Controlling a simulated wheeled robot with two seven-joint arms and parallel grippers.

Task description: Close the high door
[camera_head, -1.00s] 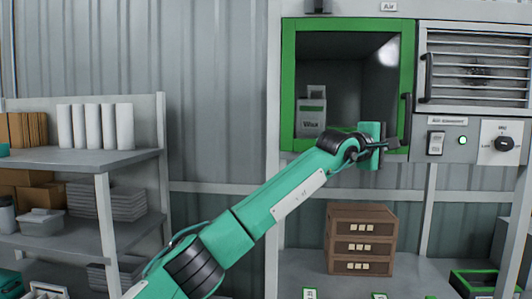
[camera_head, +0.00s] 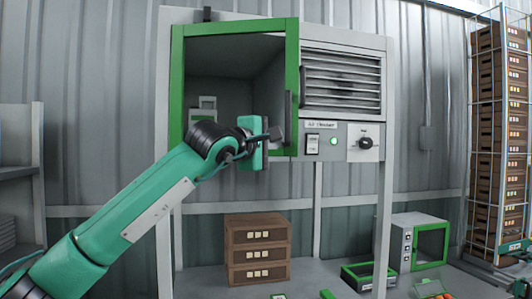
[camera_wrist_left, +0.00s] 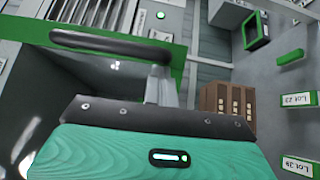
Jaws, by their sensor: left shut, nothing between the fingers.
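The high door (camera_head: 293,60) is a green-framed pane on the upper wall cabinet, with a dark upright handle (camera_head: 289,108) on its right side. It appears ajar, its handle side standing out a little towards me. My left gripper (camera_head: 275,136) is shut and empty in front of the door's lower right part, just below and left of the handle. In the left wrist view, the handle (camera_wrist_left: 100,43) crosses just beyond the finger (camera_wrist_left: 161,88); I cannot tell whether they touch. My forearm hides the lower left of the door. My right gripper is not in view.
A louvred panel (camera_head: 342,82) and a switch panel with a knob (camera_head: 366,143) adjoin the door on the right. Brown crates (camera_head: 257,250) stand below. A small green-framed box (camera_head: 420,242) and a tall crate rack (camera_head: 500,130) are farther right.

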